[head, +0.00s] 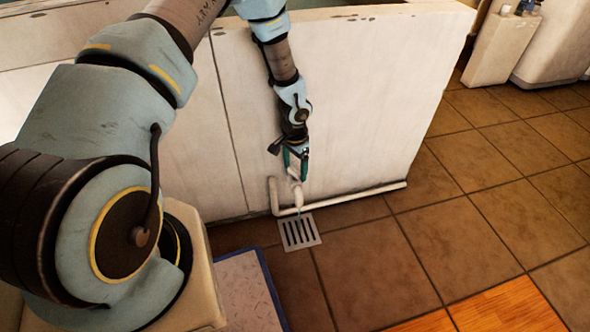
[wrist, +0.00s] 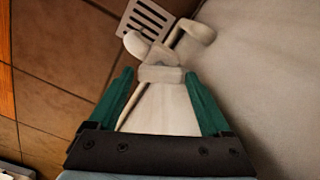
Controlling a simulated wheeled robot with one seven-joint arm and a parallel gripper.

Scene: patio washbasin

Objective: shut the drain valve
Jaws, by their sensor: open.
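The drain valve (head: 298,194) is a pale fitting on the white pipe low on the washbasin's front wall. It also shows in the wrist view (wrist: 160,74), with a rounded pale piece at its far end that may be its handle. My gripper (head: 295,172) points down at the valve from above, close to the wall. In the wrist view my gripper (wrist: 159,84) has its two green fingers apart, one on each side of the pale fitting near the tips. I cannot tell whether either finger touches it.
A slotted metal floor drain (head: 299,232) lies just below the pipe. The white wall (head: 350,100) stands right behind my gripper. A thin pipe (head: 350,197) runs along the wall's foot. The brown tiled floor (head: 480,215) to the right is clear.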

